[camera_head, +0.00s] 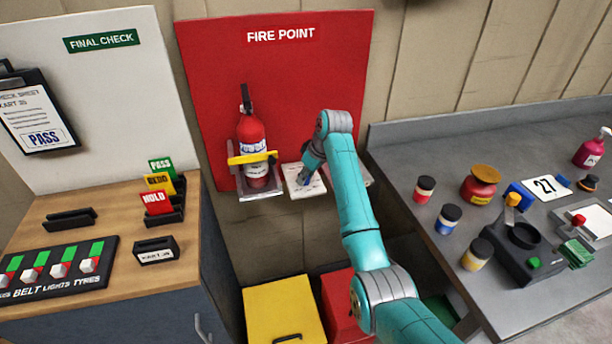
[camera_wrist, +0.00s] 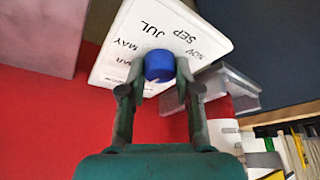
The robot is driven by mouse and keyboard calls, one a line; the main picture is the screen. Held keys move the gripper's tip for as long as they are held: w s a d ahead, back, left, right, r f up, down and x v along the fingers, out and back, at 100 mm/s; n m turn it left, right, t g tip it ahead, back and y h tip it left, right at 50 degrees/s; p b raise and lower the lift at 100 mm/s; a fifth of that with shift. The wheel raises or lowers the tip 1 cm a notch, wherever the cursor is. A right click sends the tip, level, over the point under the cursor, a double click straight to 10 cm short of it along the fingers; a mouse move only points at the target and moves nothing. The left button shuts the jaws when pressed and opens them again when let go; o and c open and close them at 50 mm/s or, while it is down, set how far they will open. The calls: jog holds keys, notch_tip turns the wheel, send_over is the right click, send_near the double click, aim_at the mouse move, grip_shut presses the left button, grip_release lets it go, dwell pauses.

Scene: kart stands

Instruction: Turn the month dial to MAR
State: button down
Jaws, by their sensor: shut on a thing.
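The month dial is a white plate (camera_head: 301,190) by the red fire point board, partly covered by my gripper in the head view. In the wrist view the plate (camera_wrist: 125,35) appears turned, with JUL, SEP, NOV, MAY and a partly hidden label ending in "AR" readable. Its blue knob (camera_wrist: 158,66) sits between the fingertips of my gripper (camera_wrist: 157,88), which is shut on it. My gripper also shows in the head view (camera_head: 308,177). No pointer mark on the knob is visible, so I cannot tell which month it points to.
A red fire extinguisher (camera_head: 252,135) stands in a clear bracket with a yellow strap (camera_head: 250,158), just left of the plate. Another clear holder (camera_head: 360,172) is to the right. A yellow bin (camera_head: 285,312) and a red bin (camera_head: 350,300) are below. Benches flank both sides.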

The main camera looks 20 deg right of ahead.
jog(key=m+h, duration=0.1)
jog(key=m, duration=0.3)
jog(key=shift+t, duration=0.4)
jog(key=shift+a+m+h, duration=0.1)
jog(key=shift+m+h, duration=0.7)
jog(key=shift+m, duration=0.7)
jog(key=c, duration=0.8)
grip_release()
jog(key=v, duration=1.2)
jog(key=shift+s+a, duration=0.1)
